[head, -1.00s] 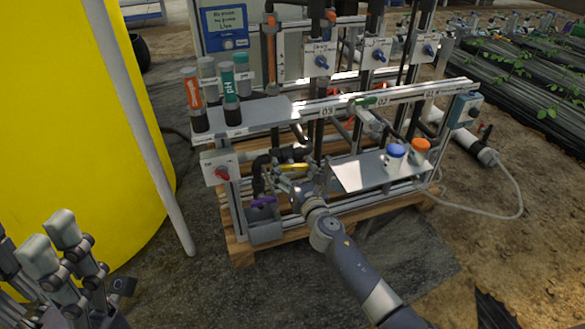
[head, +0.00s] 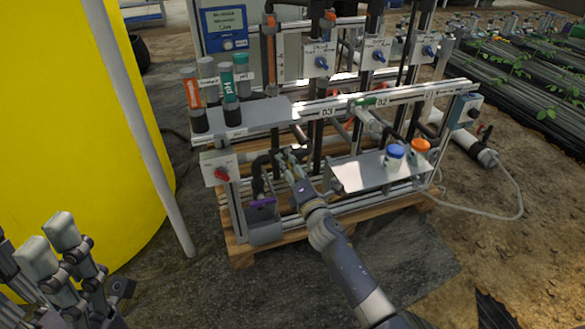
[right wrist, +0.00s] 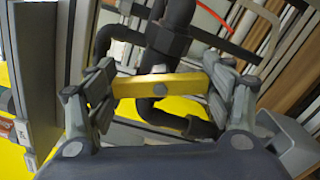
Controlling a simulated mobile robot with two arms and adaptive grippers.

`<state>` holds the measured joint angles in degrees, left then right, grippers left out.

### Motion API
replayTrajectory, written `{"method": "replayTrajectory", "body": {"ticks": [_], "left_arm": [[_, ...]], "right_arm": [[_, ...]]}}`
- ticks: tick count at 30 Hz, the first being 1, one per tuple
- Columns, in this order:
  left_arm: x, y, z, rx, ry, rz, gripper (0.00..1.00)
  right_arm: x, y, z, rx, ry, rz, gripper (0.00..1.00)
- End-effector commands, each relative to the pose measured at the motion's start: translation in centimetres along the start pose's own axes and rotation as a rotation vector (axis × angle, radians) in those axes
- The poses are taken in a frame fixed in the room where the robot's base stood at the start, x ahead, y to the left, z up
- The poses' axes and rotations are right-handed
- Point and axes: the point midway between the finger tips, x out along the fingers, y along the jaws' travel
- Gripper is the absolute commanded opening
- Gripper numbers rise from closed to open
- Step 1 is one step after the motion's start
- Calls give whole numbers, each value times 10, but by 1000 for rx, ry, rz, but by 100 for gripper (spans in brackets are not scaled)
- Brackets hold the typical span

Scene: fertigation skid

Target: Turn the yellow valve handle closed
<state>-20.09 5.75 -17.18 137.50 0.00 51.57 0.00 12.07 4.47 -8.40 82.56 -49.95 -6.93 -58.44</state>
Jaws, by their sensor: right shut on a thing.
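The yellow valve handle (right wrist: 160,85) lies across the gap between my right gripper's fingers in the right wrist view, with a bolt on the dark pipe fitting behind it. My right gripper (right wrist: 160,88) is shut on the handle, one finger at each end. In the head view my right gripper (head: 288,163) is at the black pipework low on the skid's left side and hides most of the handle. My left gripper (head: 50,245) is at the lower left, empty, its fingertips apart, away from the skid.
A red knob (head: 221,174) is on a panel to the left. A metal shelf (head: 350,176) with blue-capped and orange-capped bottles stands right of my arm. A yellow tank (head: 80,150) fills the left.

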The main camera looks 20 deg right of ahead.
Motion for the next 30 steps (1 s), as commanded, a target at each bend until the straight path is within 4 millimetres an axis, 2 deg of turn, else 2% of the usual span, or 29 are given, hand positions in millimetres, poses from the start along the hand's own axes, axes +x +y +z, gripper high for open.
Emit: {"method": "replayTrajectory", "body": {"ticks": [6,15,30], "left_arm": [[4,0,-1,0,0,0,55],[7,0,-2,0,1,0,55],[9,0,-2,0,1,0,55]], "right_arm": [[1,1,2,186,-3,0,50],[1,0,2,362,-4,0,50],[1,0,2,442,-4,1,50]]}}
